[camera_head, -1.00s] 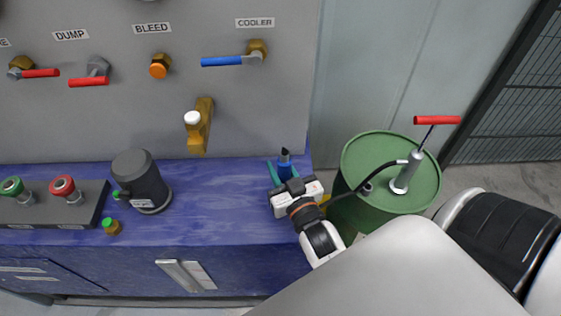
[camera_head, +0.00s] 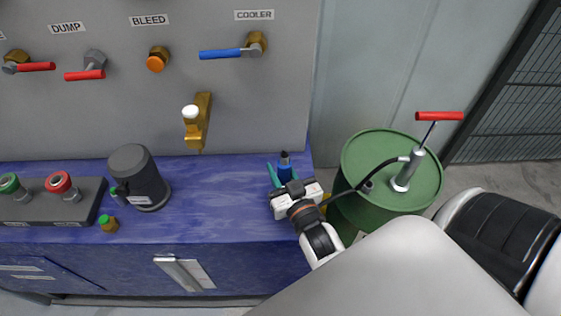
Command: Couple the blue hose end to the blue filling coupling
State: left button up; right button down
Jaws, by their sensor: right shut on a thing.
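The blue hose end (camera_head: 285,168) has a dark tip that points up. My right gripper (camera_head: 280,178), with teal fingers, is shut on it at the right end of the blue bench top. A dark hose (camera_head: 372,168) runs from the pump on the green drum toward my right gripper; its joint with the hose end is hidden by the gripper. On the left, a dark coupling block (camera_head: 88,208) carries a green coupling (camera_head: 10,185) and a red coupling (camera_head: 60,183). I see no blue coupling in view. My left gripper is not in view.
A dark grey jug (camera_head: 138,178) and a small brass fitting with a green cap (camera_head: 108,223) stand on the bench (camera_head: 225,205). A brass tap (camera_head: 196,122) juts from the panel. The green drum (camera_head: 390,225) stands right of the bench. The bench middle is clear.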

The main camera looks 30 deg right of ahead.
jog(key=c, duration=1)
grip_release()
jog(key=shift+w+f, duration=0.1)
